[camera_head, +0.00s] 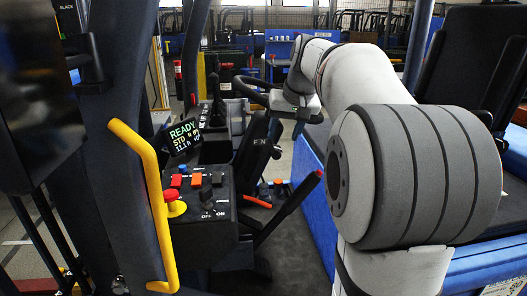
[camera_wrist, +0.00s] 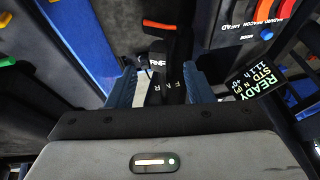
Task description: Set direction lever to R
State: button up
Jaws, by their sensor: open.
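The direction lever unit is a dark piece marked F N R (camera_wrist: 167,85) in the wrist view, between my fingers. In the head view its lettered face (camera_head: 262,142) shows just left of my arm's end. My gripper (camera_wrist: 168,92) is open, with one finger on each side of the dark piece; contact cannot be told.
A switch panel (camera_head: 199,190) with a red button (camera_head: 176,208) stands left. A yellow grab bar (camera_head: 150,200) is in front of it. A red-tipped lever (camera_head: 290,208) slants up at centre. The steering wheel (camera_head: 255,90) is behind. A blue seat base (camera_head: 310,195) is right.

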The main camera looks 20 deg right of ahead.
aim_at(277, 151)
jog(key=x, duration=0.7)
jog(key=shift+w+d+f, duration=0.15)
jog(key=shift+w+f, duration=0.05)
jog(key=shift+w, duration=0.1)
grip_shut()
dwell(0.4)
